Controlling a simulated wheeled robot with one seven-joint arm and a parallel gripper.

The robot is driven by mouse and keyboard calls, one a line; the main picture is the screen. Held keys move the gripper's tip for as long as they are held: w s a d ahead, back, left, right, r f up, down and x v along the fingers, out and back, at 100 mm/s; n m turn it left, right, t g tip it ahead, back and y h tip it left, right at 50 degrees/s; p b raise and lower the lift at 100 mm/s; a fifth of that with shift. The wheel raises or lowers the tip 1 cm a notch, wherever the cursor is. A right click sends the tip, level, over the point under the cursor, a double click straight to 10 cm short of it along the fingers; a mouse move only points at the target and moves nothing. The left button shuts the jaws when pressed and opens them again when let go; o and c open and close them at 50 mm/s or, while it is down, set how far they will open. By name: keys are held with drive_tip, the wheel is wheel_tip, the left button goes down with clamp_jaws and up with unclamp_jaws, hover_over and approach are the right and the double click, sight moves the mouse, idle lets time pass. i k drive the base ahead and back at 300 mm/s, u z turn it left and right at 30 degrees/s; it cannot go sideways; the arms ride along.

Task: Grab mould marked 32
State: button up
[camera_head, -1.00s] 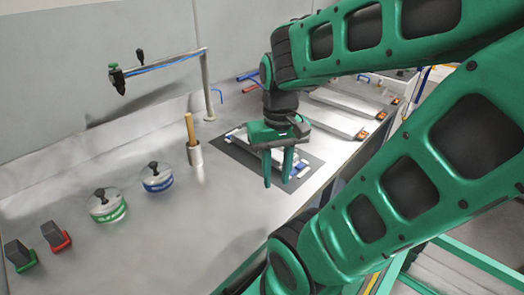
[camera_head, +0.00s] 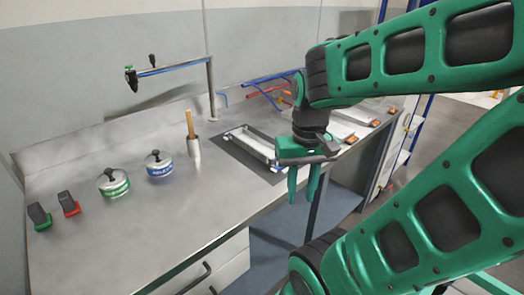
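My gripper (camera_head: 304,184) hangs from my green arm with its fingers pointing down and slightly apart. It is open and empty, in front of the table's front edge. A metal mould frame (camera_head: 256,146) lies on a dark mat (camera_head: 236,152) at the table's middle right, left of and behind my gripper. Flatter metal moulds (camera_head: 350,125) with orange end parts lie further right, partly hidden by my arm. No number 32 is readable on any of them.
The metal table (camera_head: 150,225) also holds a green-banded pot (camera_head: 114,184), a blue-banded pot (camera_head: 159,165), a cup (camera_head: 194,147) with a wooden handle, and red and green stamps (camera_head: 69,204). A post with a blue hose (camera_head: 211,90) stands at the back. Drawers (camera_head: 222,268) are below.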

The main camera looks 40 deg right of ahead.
sight(261, 148)
drive_tip(key=z, duration=2.45)
drive_tip(key=k, duration=1.3)
drive_tip(key=u, duration=0.75)
drive_tip(key=i, duration=0.95)
